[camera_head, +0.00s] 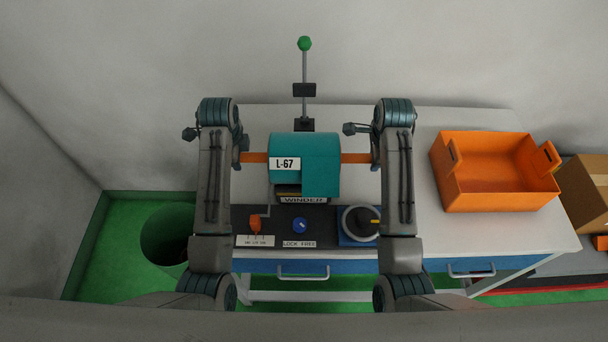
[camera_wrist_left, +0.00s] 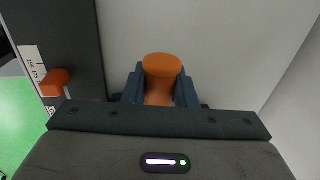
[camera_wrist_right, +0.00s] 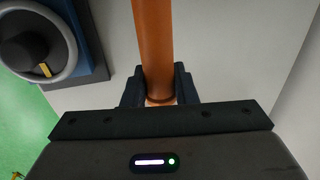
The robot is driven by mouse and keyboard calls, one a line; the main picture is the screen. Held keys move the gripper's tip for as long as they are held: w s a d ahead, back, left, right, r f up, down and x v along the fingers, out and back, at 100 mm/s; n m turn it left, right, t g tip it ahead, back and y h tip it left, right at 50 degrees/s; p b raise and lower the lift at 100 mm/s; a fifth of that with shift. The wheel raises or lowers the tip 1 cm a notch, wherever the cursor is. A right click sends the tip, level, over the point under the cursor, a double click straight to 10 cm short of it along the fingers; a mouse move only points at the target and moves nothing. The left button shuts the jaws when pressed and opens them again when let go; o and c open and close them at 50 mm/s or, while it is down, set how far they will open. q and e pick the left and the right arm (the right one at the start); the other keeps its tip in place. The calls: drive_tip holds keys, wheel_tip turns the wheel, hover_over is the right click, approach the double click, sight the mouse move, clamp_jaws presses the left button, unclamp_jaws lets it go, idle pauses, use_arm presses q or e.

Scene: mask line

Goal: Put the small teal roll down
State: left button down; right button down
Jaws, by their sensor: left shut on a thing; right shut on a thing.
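The teal roll (camera_head: 320,155), with a white label reading L-67, sits across the middle of the table in the head view, above or behind the winder. An orange bar (camera_head: 355,158) sticks out of both its sides. My left gripper (camera_head: 236,158) is shut on the bar's left end; the left wrist view shows the orange end (camera_wrist_left: 162,68) between its fingers. My right gripper (camera_head: 376,158) is shut on the right end; the right wrist view shows the orange bar (camera_wrist_right: 154,50) between its fingers. Whether the roll touches anything beneath cannot be told.
The winder panel (camera_head: 326,228) has an orange lever (camera_head: 256,224), a blue knob (camera_head: 300,225) and a black dial (camera_head: 361,221). A pole with a green top (camera_head: 304,44) stands behind. An orange crate (camera_head: 490,200) is at right, a green bin (camera_head: 160,240) at left. The table (camera_head: 440,235) is clear near the crate.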

use_arm(q)
drive_tip(key=c, duration=1.2)
unclamp_jaws()
drive_tip(key=shift+a+f, duration=0.1)
drive_tip(key=shift+a, duration=0.1)
use_arm(e)
drive_tip(key=c, duration=1.2)
unclamp_jaws()
drive_tip(key=shift+d+f, duration=0.15)
drive_tip(key=shift+d, duration=0.05)
use_arm(q)
drive_tip(key=shift+o, duration=0.2)
drive_tip(key=shift+d, duration=0.1)
use_arm(e)
drive_tip(key=shift+o, duration=0.2)
drive_tip(key=shift+a, duration=0.1)
